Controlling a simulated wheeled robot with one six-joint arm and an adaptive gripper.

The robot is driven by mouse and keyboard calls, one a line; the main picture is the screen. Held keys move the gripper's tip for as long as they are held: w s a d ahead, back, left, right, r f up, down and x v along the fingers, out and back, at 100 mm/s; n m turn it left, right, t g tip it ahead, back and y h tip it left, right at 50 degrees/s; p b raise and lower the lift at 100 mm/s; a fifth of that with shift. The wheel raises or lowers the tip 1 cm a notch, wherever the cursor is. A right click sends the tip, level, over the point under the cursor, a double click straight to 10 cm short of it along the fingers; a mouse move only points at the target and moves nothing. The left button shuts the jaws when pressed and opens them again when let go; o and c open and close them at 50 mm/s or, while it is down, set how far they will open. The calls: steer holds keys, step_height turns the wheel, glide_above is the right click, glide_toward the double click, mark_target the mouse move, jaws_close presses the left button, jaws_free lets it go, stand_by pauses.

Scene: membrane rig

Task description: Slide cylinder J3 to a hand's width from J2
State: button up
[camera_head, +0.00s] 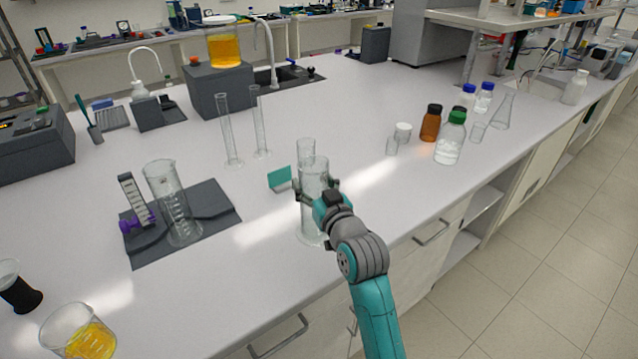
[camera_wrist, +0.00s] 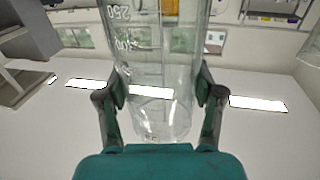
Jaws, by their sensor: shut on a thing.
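My gripper (camera_head: 316,190) is shut on a tall clear graduated cylinder (camera_head: 312,225), gripped around its middle. The cylinder stands upright near the front edge of the bench. In the wrist view, my gripper (camera_wrist: 164,95) has a finger on each side of the same cylinder (camera_wrist: 155,60), whose white scale marks show. Another clear cylinder (camera_head: 306,147) stands close behind it, partly hidden. Two slim clear cylinders (camera_head: 229,130) (camera_head: 258,122) stand farther back to the left. No J2 or J3 label is readable, so I cannot tell which is which.
A dark grey mat (camera_head: 205,215) holds a wide glass cylinder (camera_head: 172,205). Bottles, including a brown one (camera_head: 431,123), stand to the right. The bench between them and my gripper is clear.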

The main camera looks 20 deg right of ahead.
steer(key=shift+w+a, duration=0.25)
steer(key=shift+a, duration=0.4)
steer(key=shift+w+a, duration=0.25)
steer(key=shift+a, duration=0.45)
steer(key=shift+w+a, duration=0.25)
steer(key=shift+a, duration=0.4)
steer(key=shift+w+a, duration=0.35)
steer(key=shift+a, duration=0.55)
steer(key=shift+w+a, duration=0.4)
steer(key=shift+a, duration=0.55)
steer(key=shift+w+a, duration=0.35)
steer(key=shift+a, duration=0.65)
steer(key=shift+w+a+f, duration=0.1)
steer(key=shift+w+a, duration=0.25)
steer(key=shift+a, duration=0.55)
steer(key=shift+w+a+r, duration=0.1)
steer(key=shift+w+a, duration=0.25)
steer(key=shift+a, duration=0.55)
steer(key=shift+w+a+f, duration=0.1)
steer(key=shift+w+a, duration=0.25)
steer(key=shift+a, duration=0.65)
steer(key=shift+w+a, duration=0.2)
steer(key=shift+a, duration=0.35)
steer(key=shift+w+a, duration=0.2)
steer(key=shift+a, duration=0.35)
